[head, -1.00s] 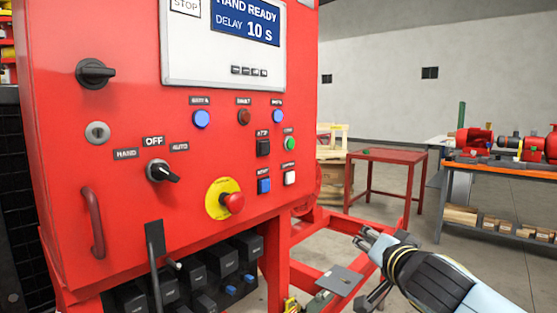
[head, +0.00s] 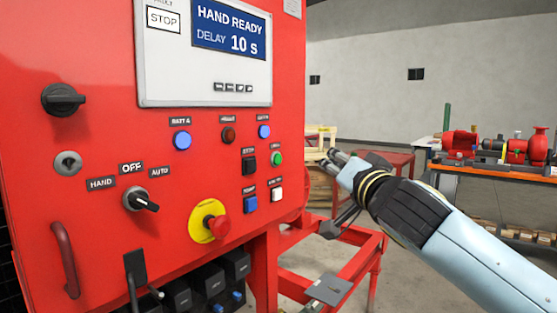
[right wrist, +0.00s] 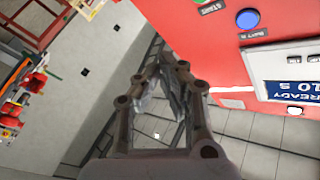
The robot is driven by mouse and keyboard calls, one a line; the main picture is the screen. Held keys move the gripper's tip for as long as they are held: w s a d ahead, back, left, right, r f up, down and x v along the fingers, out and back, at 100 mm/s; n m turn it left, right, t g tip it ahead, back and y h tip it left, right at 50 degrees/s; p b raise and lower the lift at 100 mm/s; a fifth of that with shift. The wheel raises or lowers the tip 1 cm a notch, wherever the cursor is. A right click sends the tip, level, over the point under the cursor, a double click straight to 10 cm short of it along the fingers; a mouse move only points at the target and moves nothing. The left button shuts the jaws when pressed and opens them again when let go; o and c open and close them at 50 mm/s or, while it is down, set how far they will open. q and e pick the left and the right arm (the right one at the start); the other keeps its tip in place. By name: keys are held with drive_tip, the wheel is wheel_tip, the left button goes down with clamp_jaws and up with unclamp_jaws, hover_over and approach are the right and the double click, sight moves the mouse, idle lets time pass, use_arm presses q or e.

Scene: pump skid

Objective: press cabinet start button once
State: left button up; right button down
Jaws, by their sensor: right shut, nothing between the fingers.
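The red cabinet (head: 90,140) fills the left of the head view. Its green round button (head: 277,158) is on the right of the panel, above a white button (head: 277,195). My left gripper is out of view.
A display (head: 230,28) reads HAND READY, DELAY 10 S. A black button (head: 249,162), a blue button (head: 250,204) and a red emergency stop (head: 217,228) are near the green button. A red frame (head: 350,270) stands below my right arm. An orange-topped bench (head: 490,174) is at the back right.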

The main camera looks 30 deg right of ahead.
sight(277, 160)
drive_tip(key=w+a+p, duration=0.1)
drive_tip(key=w+a, duration=0.2)
drive_tip(key=w, duration=0.5)
drive_tip(key=shift+a+p, duration=0.2)
drive_tip(key=shift+p, duration=0.1)
drive_tip(key=shift+w, duration=0.1)
idle(1.1)
drive_tip(key=shift+w+a, duration=0.2)
drive_tip(key=shift+w, duration=0.1)
drive_tip(key=shift+w+a+b, duration=0.15)
drive_tip(key=shift+w+b, duration=0.2)
drive_tip(key=shift+b, duration=0.05)
idle(0.7)
drive_tip(key=shift+s, duration=0.15)
drive_tip(key=shift+s+d, duration=0.35)
drive_tip(key=shift+s, duration=0.25)
